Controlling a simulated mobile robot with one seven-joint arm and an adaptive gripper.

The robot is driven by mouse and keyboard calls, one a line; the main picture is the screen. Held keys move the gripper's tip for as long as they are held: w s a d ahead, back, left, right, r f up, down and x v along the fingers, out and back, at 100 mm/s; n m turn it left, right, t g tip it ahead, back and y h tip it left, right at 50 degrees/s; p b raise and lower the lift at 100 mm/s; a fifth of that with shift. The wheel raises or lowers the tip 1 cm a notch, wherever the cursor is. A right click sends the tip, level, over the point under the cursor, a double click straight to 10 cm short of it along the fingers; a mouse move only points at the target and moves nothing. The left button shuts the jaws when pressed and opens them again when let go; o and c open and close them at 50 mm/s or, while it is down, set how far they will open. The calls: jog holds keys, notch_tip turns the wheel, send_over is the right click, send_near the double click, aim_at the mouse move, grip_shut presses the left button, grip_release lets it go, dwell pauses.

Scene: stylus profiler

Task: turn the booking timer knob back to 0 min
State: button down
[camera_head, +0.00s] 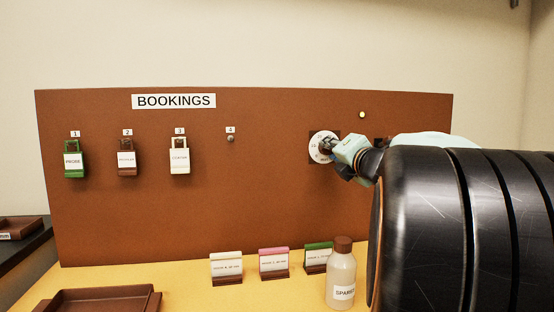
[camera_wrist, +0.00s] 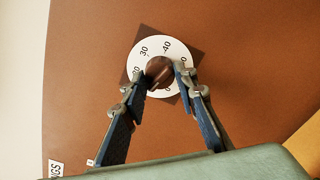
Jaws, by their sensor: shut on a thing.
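The booking timer is a white dial (camera_head: 318,147) on the brown board, with numbers around its rim. In the wrist view the dial (camera_wrist: 145,55) sits on a dark square plate, and its brown knob (camera_wrist: 158,70) is at the centre. The knob's exact setting cannot be told.
The brown BOOKINGS board (camera_head: 260,220) has tags on numbered hooks: green (camera_head: 75,172), brown (camera_head: 127,170) and white (camera_head: 180,168). Hook 4 (camera_head: 230,138) is empty. A small yellow light (camera_head: 362,115) is above the dial. A bottle (camera_head: 341,275) and card holders stand on the yellow table below.

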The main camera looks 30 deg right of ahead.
jog(key=shift+f+n+b, duration=0.35)
jog(key=shift+n+b, duration=0.2)
jog(key=shift+n, duration=0.25)
jog(key=n, duration=0.3)
jog(key=shift+r, duration=0.3)
jog(key=shift+n, duration=0.3)
jog(key=n, duration=0.7)
jog(key=c, duration=1.5)
grip_release()
jog(key=shift+c, duration=0.2)
jog(key=shift+s, duration=0.1)
